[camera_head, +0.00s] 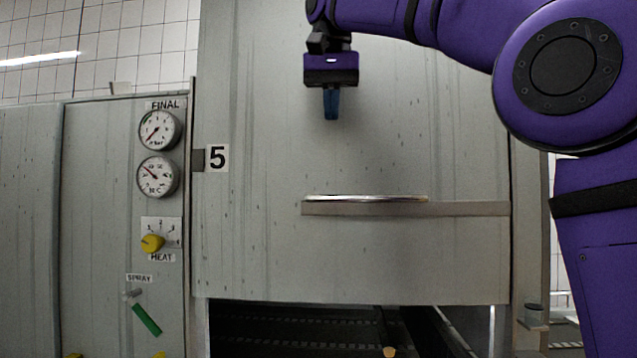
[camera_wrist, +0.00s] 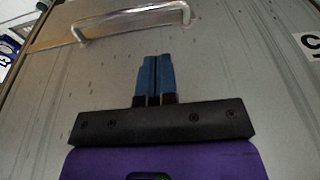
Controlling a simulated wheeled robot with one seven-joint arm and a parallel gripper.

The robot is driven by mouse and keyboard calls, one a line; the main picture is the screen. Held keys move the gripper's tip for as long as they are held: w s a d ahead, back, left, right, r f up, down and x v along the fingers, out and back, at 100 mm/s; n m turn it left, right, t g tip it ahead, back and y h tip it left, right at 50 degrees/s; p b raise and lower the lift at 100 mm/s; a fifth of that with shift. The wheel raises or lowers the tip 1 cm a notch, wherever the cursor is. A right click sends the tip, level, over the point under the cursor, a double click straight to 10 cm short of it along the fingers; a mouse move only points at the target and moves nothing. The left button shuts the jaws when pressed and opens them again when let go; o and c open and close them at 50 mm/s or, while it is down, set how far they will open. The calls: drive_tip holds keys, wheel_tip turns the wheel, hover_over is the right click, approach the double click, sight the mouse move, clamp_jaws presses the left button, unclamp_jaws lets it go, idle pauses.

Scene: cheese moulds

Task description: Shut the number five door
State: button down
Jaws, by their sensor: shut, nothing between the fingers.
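The number five door (camera_head: 270,245) is a large grey metal panel with a "5" label (camera_head: 217,158) at its left edge. Its lower edge stands above a dark opening (camera_head: 300,330), so the door is raised. A shiny bar handle (camera_head: 365,199) crosses the door on a flat strip. My gripper (camera_head: 331,118) hangs in front of the door, above the handle's left part, apart from it. Its blue fingers are shut and empty. In the wrist view the shut fingers (camera_wrist: 154,60) point towards the handle (camera_wrist: 135,22), with a gap between.
Left of the door is a grey panel with two gauges (camera_head: 157,177), a yellow heat knob (camera_head: 152,243) and a green-handled spray lever (camera_head: 146,319). A small cup (camera_head: 534,314) sits on a bracket at the lower right. The space before the door around the handle looks clear.

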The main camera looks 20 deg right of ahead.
sight(327, 181)
drive_tip(key=w+f, duration=0.1)
drive_tip(key=f, duration=0.3)
drive_tip(key=w+f, duration=0.1)
drive_tip(key=f, duration=0.3)
drive_tip(key=w+f, duration=0.1)
drive_tip(key=f, duration=0.4)
idle(0.4)
